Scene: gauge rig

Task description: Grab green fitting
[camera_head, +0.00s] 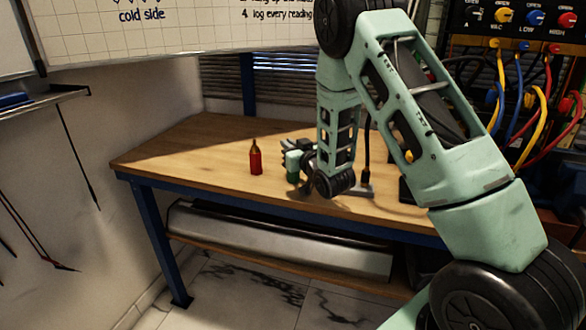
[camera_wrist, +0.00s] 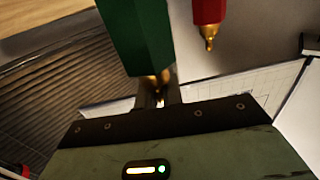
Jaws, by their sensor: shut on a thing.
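The green fitting (camera_head: 292,167) is at my gripper over the wooden bench in the head view. In the wrist view the green fitting (camera_wrist: 137,38) is large, with its brass end between the fingers of my gripper (camera_wrist: 157,92). My gripper is shut on that brass end. I cannot tell whether the fitting touches the bench top.
A red fitting (camera_head: 255,158) with a brass tip stands upright on the bench (camera_head: 200,150), left of the green one. It also shows in the wrist view (camera_wrist: 208,12). A hose panel (camera_head: 520,60) is at the right. The bench's left part is clear.

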